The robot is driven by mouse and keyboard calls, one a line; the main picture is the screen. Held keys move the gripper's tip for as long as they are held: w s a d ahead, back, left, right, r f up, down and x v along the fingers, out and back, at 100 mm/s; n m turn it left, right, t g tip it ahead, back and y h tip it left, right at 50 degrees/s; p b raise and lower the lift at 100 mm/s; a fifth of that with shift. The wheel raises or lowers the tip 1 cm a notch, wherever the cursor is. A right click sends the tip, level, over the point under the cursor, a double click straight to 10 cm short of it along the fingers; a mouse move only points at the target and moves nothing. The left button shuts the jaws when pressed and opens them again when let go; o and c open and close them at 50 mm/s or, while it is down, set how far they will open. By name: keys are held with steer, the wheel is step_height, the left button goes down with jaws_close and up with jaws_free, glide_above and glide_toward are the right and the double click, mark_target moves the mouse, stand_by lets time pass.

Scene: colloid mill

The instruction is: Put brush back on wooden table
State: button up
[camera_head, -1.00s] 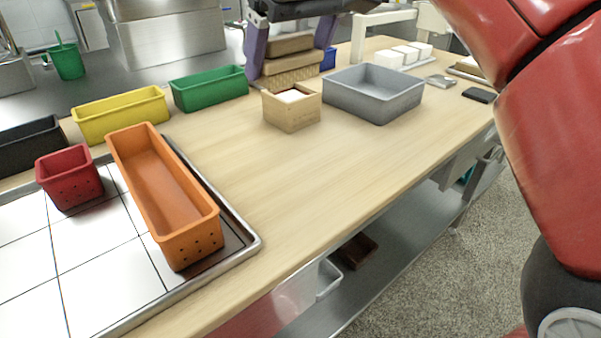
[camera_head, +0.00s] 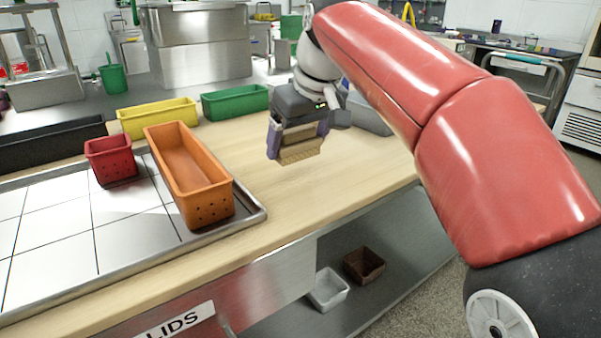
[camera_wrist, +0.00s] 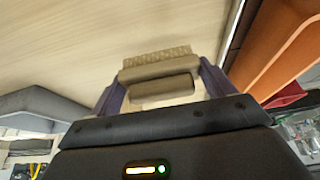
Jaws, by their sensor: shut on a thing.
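The brush (camera_head: 301,147) is a tan block with a bristled lower side, held between the purple fingers of my gripper (camera_head: 298,143). It also shows in the wrist view (camera_wrist: 158,78), with my gripper (camera_wrist: 158,92) shut on it and a finger on each side. The wooden table (camera_head: 345,165) lies beneath; its bare top fills the background in the wrist view (camera_wrist: 60,45). The brush appears to hang above the table, right of the orange bin; the exact gap is hard to judge.
An orange bin (camera_head: 185,170) and a red bin (camera_head: 110,160) stand on the tiled tray (camera_head: 60,235) at left. Yellow (camera_head: 158,117) and green (camera_head: 236,102) bins line the back. A grey bin (camera_head: 368,115) is partly hidden behind my arm. The table's front right is clear.

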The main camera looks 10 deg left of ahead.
mark_target(301, 151)
steer(key=shift+f+b, duration=2.05)
steer(key=shift+f, duration=0.1)
steer(key=shift+f, duration=0.15)
steer(key=o, duration=0.9)
steer(key=shift+r, duration=0.25)
steer(key=p+v, duration=0.4)
steer(key=v, duration=0.8)
steer(key=shift+f, duration=0.1)
